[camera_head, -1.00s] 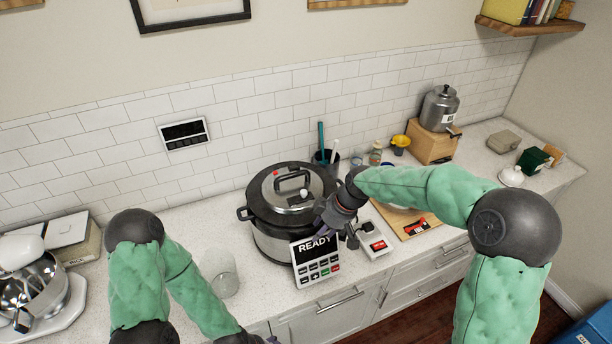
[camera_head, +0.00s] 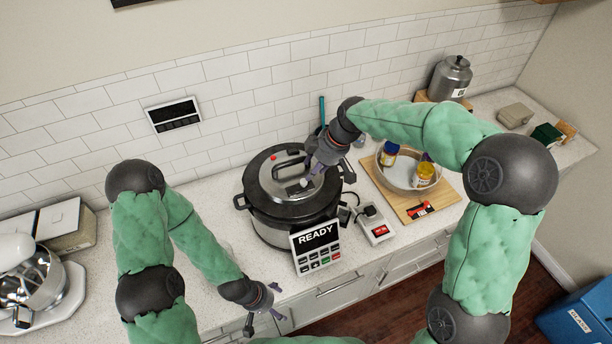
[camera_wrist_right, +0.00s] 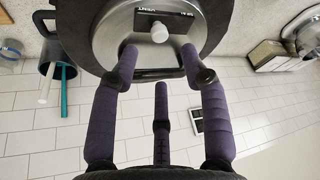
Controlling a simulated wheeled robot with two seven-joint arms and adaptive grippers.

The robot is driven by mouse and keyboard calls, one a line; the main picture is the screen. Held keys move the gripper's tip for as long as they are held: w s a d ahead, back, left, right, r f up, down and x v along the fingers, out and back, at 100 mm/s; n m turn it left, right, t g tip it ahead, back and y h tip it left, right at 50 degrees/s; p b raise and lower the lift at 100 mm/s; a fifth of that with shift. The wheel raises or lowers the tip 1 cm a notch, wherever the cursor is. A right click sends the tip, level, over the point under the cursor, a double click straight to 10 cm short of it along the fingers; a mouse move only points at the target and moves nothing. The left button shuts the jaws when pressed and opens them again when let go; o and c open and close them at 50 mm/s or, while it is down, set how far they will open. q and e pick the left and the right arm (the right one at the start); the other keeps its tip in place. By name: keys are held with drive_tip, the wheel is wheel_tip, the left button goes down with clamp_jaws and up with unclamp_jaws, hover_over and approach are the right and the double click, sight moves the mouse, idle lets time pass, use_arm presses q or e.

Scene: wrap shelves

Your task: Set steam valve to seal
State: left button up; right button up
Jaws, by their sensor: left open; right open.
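The pressure cooker (camera_head: 268,222) stands on the counter, lid on, its panel (camera_head: 317,247) reading READY. The steam valve is a small pale knob (camera_head: 304,183) on the lid, near the handle. In the right wrist view, the knob (camera_wrist_right: 159,33) is beside an upside-down label (camera_wrist_right: 165,13) reading VENT and SEAL; its exact setting cannot be told. My right gripper (camera_head: 316,172) is open over the lid's right side, its purple fingers around but apart from the knob. My left gripper (camera_head: 266,311) is open and empty near the counter's front edge.
A bowl with jars (camera_head: 412,170) sits on a wooden board (camera_head: 434,197) right of the cooker. A small device with a red display (camera_head: 376,226) is beside it. A stand mixer (camera_head: 35,275) is at the left. The counter left of the cooker has free room.

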sight(304, 181)
drive_tip(key=x, duration=0.7)
drive_tip(key=shift+p, duration=0.4)
